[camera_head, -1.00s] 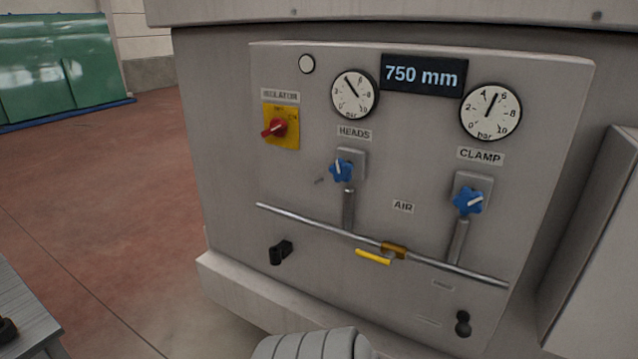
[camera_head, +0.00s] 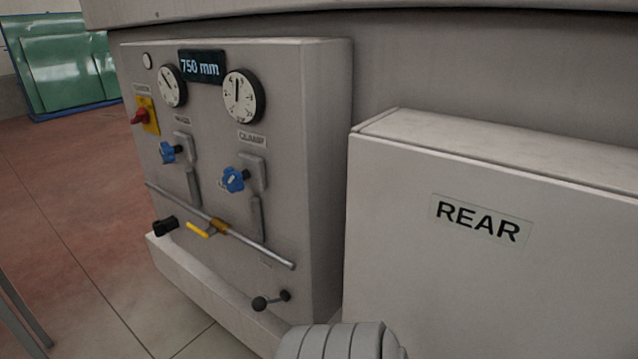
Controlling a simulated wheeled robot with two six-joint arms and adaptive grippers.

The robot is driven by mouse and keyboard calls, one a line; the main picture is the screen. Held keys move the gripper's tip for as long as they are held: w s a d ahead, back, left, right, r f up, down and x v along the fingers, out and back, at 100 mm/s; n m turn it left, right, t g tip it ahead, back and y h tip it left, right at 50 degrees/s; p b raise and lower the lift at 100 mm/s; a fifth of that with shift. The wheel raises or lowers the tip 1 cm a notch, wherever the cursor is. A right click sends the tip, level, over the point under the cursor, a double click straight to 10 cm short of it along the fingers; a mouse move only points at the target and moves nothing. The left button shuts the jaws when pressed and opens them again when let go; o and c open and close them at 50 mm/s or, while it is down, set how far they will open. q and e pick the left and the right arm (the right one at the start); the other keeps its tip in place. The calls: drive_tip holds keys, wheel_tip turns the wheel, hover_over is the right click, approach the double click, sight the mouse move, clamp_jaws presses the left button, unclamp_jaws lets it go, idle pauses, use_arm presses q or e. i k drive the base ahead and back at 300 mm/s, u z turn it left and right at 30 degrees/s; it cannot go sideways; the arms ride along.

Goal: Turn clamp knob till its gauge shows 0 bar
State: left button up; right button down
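The clamp knob (camera_head: 235,180) is a blue star-shaped knob on the grey panel, below the CLAMP label (camera_head: 252,138). Its gauge (camera_head: 243,97) is a round white dial above it. The needle points nearly straight up, near the middle of the scale and away from 0. The panel is seen at a slant, so the exact reading is hard to tell. Neither gripper is in view, and nothing touches the knob.
Left of it are the heads gauge (camera_head: 172,86), another blue knob (camera_head: 169,152) and a red-yellow isolator switch (camera_head: 146,116). A white box marked REAR (camera_head: 478,220) juts out on the right.

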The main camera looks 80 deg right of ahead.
sight(233, 179)
drive_tip(key=u, duration=0.05)
drive_tip(key=k, duration=0.55)
drive_tip(key=z, duration=2.75)
